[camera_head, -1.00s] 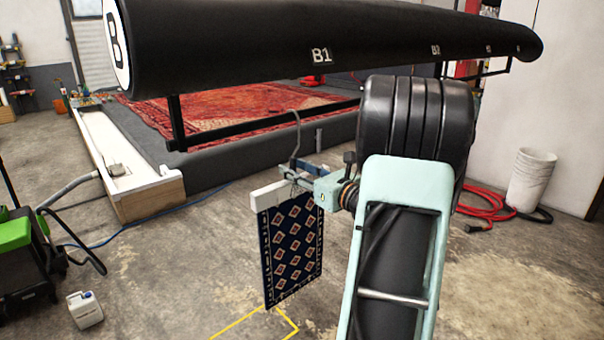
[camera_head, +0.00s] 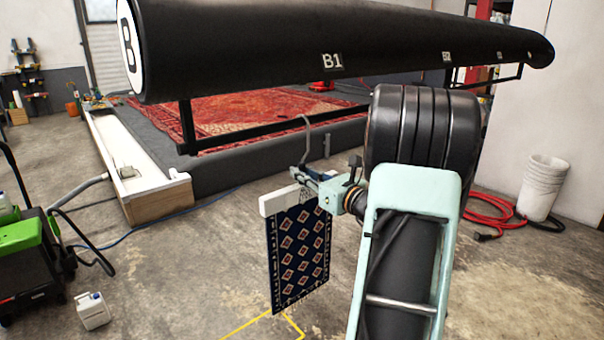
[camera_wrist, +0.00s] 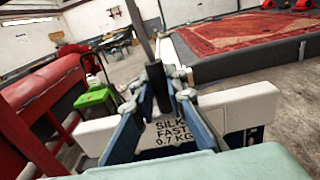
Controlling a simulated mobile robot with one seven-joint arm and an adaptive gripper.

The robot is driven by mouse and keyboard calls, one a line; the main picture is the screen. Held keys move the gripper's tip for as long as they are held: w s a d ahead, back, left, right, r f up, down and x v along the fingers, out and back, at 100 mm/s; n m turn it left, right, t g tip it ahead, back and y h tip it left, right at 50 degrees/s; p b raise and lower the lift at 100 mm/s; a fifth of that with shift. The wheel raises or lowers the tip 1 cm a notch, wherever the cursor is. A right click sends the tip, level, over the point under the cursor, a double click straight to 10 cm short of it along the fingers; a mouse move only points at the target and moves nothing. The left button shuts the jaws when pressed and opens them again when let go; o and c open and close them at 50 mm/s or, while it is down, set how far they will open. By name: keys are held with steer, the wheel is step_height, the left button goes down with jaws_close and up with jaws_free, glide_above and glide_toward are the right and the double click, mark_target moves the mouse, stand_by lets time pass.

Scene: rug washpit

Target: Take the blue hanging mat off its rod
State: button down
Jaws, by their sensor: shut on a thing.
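The mat (camera_head: 300,255) is dark blue with rows of diamonds and hangs below a white bar (camera_head: 278,201). A grey hook (camera_head: 307,135) rises above the bar. I see no rod inside the hook's curve; a black rail lies behind it in the picture. My gripper (camera_head: 322,177) is shut on the hook's stem just above the bar. In the wrist view my gripper (camera_wrist: 165,88) has its fingers closed around the dark stem (camera_wrist: 159,88). The white bar (camera_wrist: 240,105) and a tag reading "SILK FAST 0.7 KG" (camera_wrist: 174,132) show behind them. Most of the mat is hidden there.
A long black roll marked B1 (camera_head: 290,45) spans the top, with a black rail (camera_head: 250,132) below it. A red rug (camera_head: 235,115) lies on a low platform. A green machine (camera_head: 28,240) and a white canister (camera_head: 92,311) stand left; a white bucket (camera_head: 543,188) stands right.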

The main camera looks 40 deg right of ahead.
steer(key=shift+r, duration=0.15)
stand_by(0.3)
steer(key=shift+r+p, duration=1.4)
steer(key=shift+r, duration=0.75)
steer(key=s+d, duration=0.1)
steer(key=s, duration=1.4)
steer(key=shift+d, duration=0.1)
